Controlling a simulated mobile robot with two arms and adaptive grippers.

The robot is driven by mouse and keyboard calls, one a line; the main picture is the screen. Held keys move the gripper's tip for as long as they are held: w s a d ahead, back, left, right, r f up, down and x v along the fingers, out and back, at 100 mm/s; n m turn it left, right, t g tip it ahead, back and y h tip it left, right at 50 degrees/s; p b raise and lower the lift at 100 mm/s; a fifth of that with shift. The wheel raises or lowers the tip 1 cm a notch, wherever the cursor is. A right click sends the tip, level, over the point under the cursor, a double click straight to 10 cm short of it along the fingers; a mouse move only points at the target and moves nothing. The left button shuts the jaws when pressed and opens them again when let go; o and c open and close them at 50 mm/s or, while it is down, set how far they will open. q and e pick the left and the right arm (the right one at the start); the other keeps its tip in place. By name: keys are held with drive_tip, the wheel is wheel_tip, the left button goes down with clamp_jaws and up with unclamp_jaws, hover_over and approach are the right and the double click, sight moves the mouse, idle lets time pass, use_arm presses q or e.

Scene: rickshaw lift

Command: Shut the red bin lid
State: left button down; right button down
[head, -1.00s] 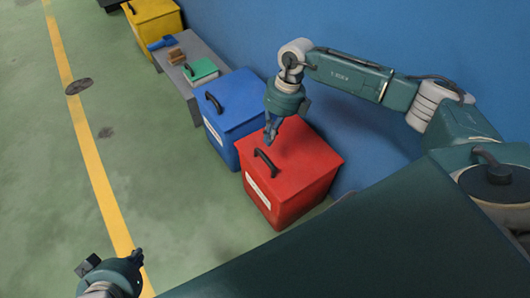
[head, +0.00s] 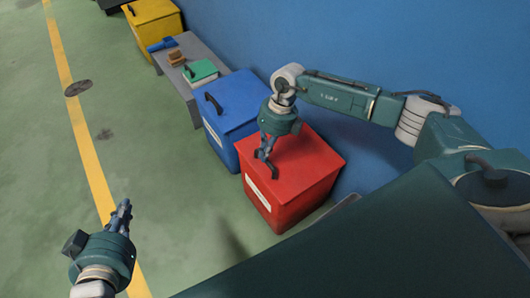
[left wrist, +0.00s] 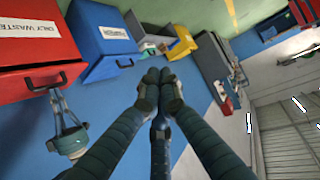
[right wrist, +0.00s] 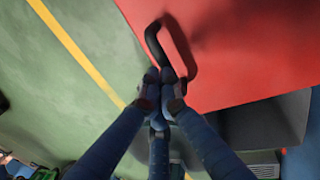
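The red bin (head: 286,200) stands by the blue wall, with its red lid (head: 308,158) lying about level over the top; I cannot tell if a thin gap is left. A dark handle (head: 264,164) is on the lid's near-left part. My right gripper (head: 264,152) points down at this handle. In the right wrist view its fingers (right wrist: 160,76) are together and overlap one end of the handle (right wrist: 168,48); I cannot tell if they grip it. My left gripper (head: 123,212) is shut and empty above the floor, away from the bin. The left wrist view shows its closed fingertips (left wrist: 159,76).
A blue bin (head: 236,112) stands just beyond the red one. Past it a grey bench (head: 190,52) holds a small green-lidded box (head: 200,72), and a yellow bin (head: 152,28) is farther off. The green floor (head: 150,150) to the left is clear.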

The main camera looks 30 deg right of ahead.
drive_tip(key=shift+f, duration=0.1)
